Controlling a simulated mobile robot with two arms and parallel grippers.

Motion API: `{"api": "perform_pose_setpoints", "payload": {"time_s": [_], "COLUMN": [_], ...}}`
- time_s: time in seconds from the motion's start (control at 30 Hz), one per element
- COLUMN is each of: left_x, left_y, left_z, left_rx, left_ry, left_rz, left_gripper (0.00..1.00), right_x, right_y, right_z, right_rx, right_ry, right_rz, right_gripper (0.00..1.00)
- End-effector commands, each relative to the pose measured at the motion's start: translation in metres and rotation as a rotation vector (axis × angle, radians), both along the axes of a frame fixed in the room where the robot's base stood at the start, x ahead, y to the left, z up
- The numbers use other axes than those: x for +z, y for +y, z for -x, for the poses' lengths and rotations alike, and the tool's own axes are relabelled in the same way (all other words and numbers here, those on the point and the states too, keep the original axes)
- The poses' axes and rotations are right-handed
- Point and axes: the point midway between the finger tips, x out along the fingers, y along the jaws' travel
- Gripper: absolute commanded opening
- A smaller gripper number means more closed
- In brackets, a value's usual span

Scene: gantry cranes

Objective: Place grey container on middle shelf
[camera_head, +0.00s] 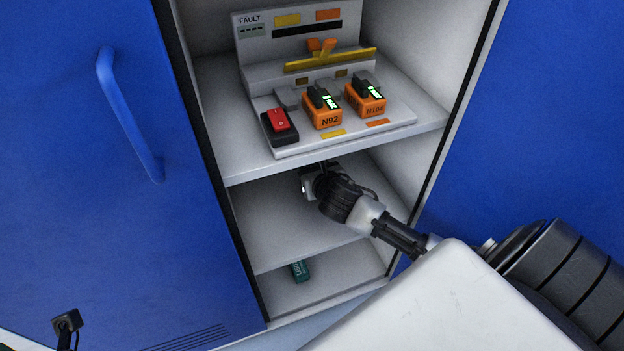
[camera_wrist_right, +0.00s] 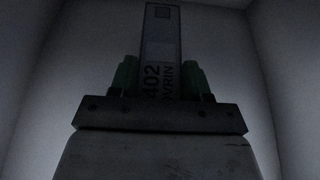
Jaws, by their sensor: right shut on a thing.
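My right gripper (camera_head: 312,182) reaches into the middle compartment of the blue cabinet, over the middle shelf (camera_head: 270,225); its fingertips are hidden under the upper shelf in the head view. In the dark right wrist view, its green fingers (camera_wrist_right: 160,82) are shut on a grey container (camera_wrist_right: 161,35) with dark lettering including "402". The container stands between the fingers, and I cannot tell whether it touches the shelf. In the head view the container is hidden. A small dark part at the lower left (camera_head: 68,320) seems to belong to my left gripper; its jaws are not clear.
The upper shelf (camera_head: 222,155) holds a panel (camera_head: 350,135) with two orange modules (camera_head: 322,108) and a red switch (camera_head: 279,120). A green container (camera_head: 299,271) lies on the bottom shelf (camera_head: 335,280). A blue door with a handle (camera_head: 130,115) is at left. The visible middle shelf front is clear.

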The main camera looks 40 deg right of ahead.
Motion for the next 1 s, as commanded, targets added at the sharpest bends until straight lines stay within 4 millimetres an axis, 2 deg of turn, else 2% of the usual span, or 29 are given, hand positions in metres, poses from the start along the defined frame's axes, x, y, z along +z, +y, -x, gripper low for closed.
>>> {"api": "perform_pose_setpoints", "payload": {"time_s": [0.03, 0.13, 0.63, 0.67, 0.8, 1.0], "left_x": [-0.011, -0.023, -0.025, -0.025, -0.025, -0.025], "left_y": [0.0, 0.0, 0.0, 0.0, 0.0, 0.0], "left_z": [0.002, 0.001, 0.001, 0.001, 0.001, 0.001], "left_rx": [-0.001, -0.001, -0.001, -0.001, -0.001, -0.001], "left_ry": [-0.015, -0.01, -0.009, -0.009, -0.008, -0.008], "left_rz": [0.005, 0.004, 0.003, 0.003, 0.003, 0.003], "left_gripper": [0.0, 0.0, 0.0, 0.0, 0.0, 0.0], "right_x": [-0.016, -0.032, -0.032, -0.033, -0.033, -0.033], "right_y": [0.0, 0.0, -0.001, -0.001, -0.001, -0.001], "right_z": [0.0, 0.0, -0.004, -0.003, -0.003, -0.003], "right_rx": [-0.001, -0.001, 0.0, 0.0, 0.0, 0.0], "right_ry": [0.002, 0.0, 0.0, 0.001, 0.001, 0.001], "right_rz": [-0.002, -0.003, 0.001, 0.001, 0.001, 0.001], "right_gripper": [0.2, 0.2, 0.2, 0.52, 0.73, 0.73]}}
